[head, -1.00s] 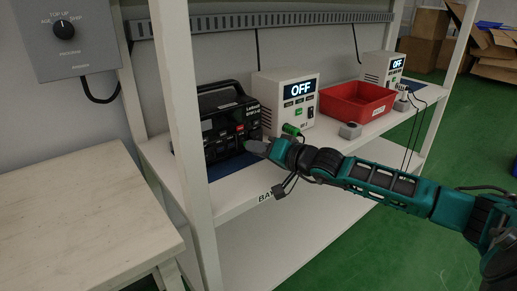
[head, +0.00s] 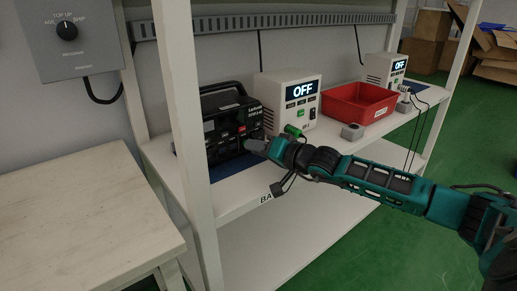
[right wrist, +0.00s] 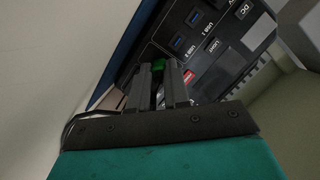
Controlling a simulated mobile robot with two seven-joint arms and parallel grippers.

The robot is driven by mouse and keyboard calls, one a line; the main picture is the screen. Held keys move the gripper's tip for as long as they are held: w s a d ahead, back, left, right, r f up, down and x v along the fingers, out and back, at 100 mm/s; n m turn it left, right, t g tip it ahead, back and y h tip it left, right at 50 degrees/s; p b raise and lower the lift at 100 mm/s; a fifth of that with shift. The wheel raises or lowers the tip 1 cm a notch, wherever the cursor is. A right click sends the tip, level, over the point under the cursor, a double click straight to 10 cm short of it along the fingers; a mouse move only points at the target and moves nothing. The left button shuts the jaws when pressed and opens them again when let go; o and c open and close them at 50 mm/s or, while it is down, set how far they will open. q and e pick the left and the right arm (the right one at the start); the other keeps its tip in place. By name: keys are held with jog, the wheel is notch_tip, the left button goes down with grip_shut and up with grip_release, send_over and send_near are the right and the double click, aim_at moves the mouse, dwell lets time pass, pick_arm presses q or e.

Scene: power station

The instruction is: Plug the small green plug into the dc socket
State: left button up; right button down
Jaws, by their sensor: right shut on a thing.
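The black power station (head: 222,112) stands on the shelf, its front panel facing my right gripper. My right gripper (head: 254,145) is at the lower right of that panel. In the right wrist view the gripper (right wrist: 160,84) is shut on the small green plug (right wrist: 158,66), and only a little green shows between its fingertips. The DC label (right wrist: 247,11) is on the panel at the upper right, apart from the fingertips. The dc socket's opening is not clearly visible. My left gripper is not in view.
A white unit (head: 288,98) reading OFF stands right of the power station, with a green cylindrical piece (head: 294,131) before it. A red bin (head: 360,105) and a small grey block (head: 352,131) are farther right. A shelf post (head: 181,110) stands left of the power station.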

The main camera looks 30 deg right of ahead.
jog(key=shift+w, duration=0.2)
dwell(0.5)
jog(key=c, duration=1.2)
grip_release()
jog(key=shift+o, duration=0.9)
jog(key=shift+f, duration=0.1)
jog(key=shift+d, duration=0.1)
